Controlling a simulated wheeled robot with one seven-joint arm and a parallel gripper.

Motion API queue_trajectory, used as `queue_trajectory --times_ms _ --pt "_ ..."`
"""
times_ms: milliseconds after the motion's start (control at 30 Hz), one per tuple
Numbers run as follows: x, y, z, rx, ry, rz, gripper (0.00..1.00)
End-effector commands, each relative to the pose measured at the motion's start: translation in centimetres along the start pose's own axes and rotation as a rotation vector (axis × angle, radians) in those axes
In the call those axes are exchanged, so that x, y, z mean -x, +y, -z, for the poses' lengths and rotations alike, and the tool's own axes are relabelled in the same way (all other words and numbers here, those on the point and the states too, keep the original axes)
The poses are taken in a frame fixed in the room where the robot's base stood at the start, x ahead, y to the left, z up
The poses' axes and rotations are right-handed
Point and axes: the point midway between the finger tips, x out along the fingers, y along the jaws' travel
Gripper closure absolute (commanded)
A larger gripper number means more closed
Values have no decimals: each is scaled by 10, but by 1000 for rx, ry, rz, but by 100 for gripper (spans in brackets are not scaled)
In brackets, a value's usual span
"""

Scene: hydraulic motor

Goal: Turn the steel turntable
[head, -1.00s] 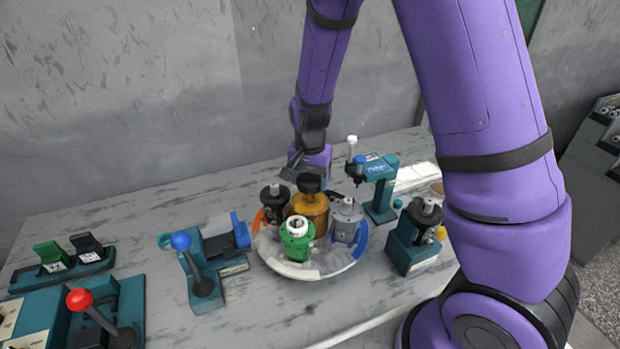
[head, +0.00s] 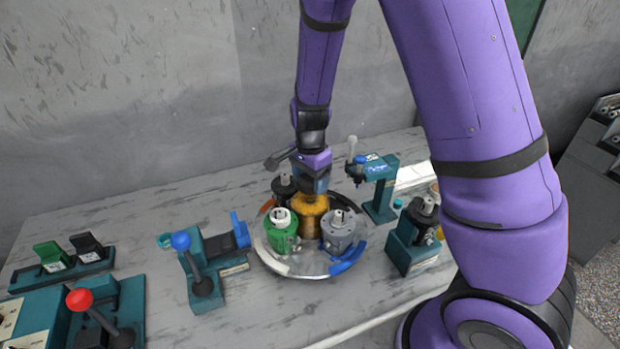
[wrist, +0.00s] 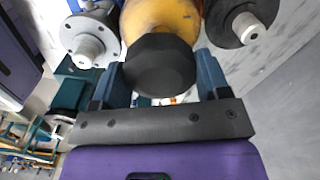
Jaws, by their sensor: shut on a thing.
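The steel turntable (head: 298,266) is a round grey disc on the table with coloured arc marks on its rim. It bears a green motor (head: 280,236) at the front left, a grey motor (head: 342,231) at the front right, a black motor (head: 283,187) behind, and an orange centre post (head: 310,222). My gripper (wrist: 163,80) is shut on the dark faceted knob (wrist: 160,66) on top of the orange post; the two fingers flank it in the wrist view. In the head view my gripper (head: 313,188) hides the knob.
A teal press (head: 380,185) stands right of the turntable, close to my gripper. A teal fixture with a black motor (head: 415,238) is at the right. A blue-knobbed lever unit (head: 205,262) is at the left, with a red-knobbed lever (head: 92,312) farther left.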

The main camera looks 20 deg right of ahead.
Motion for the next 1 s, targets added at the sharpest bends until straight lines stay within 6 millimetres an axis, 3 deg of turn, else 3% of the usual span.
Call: queue_trajectory --times_ms 500,1000 --pt "1 -1 0 -246 0 3 73" --pt "1 -1 0 -368 0 2 73"
